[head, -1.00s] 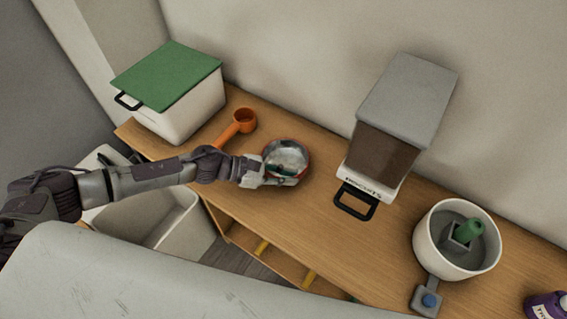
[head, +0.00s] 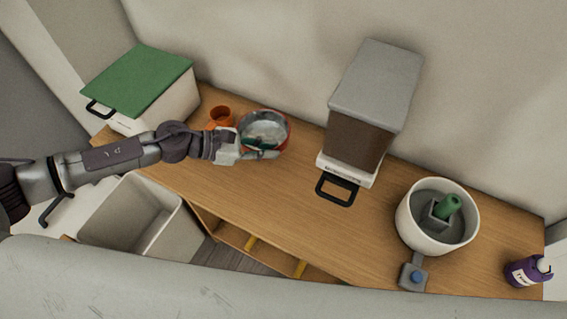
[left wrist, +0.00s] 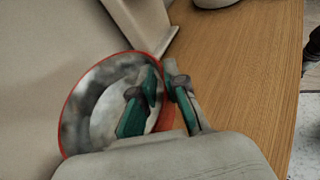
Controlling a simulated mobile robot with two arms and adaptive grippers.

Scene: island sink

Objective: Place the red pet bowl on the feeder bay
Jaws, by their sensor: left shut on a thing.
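The red pet bowl (head: 284,128), red outside with a shiny metal inside, is at my left gripper (head: 262,148) in the head view. The left gripper is shut on its rim. In the left wrist view, one green-padded finger lies inside the bowl (left wrist: 90,105) and the other outside it. The bowl appears raised a little off the counter. The feeder, with a grey lid, brown hopper (head: 360,143) and white base (head: 346,171), stands right of the bowl. A black loop (head: 337,189) sticks out at its front; I cannot tell if this is the bay. My right gripper is not in view.
An orange scoop (head: 220,115) is just behind the gripper, its handle hidden. A white bin with a green lid (head: 140,80) stands left. A white pet fountain (head: 437,225) and purple bottle (head: 525,270) stand right. Counter (head: 270,195) before the feeder is clear.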

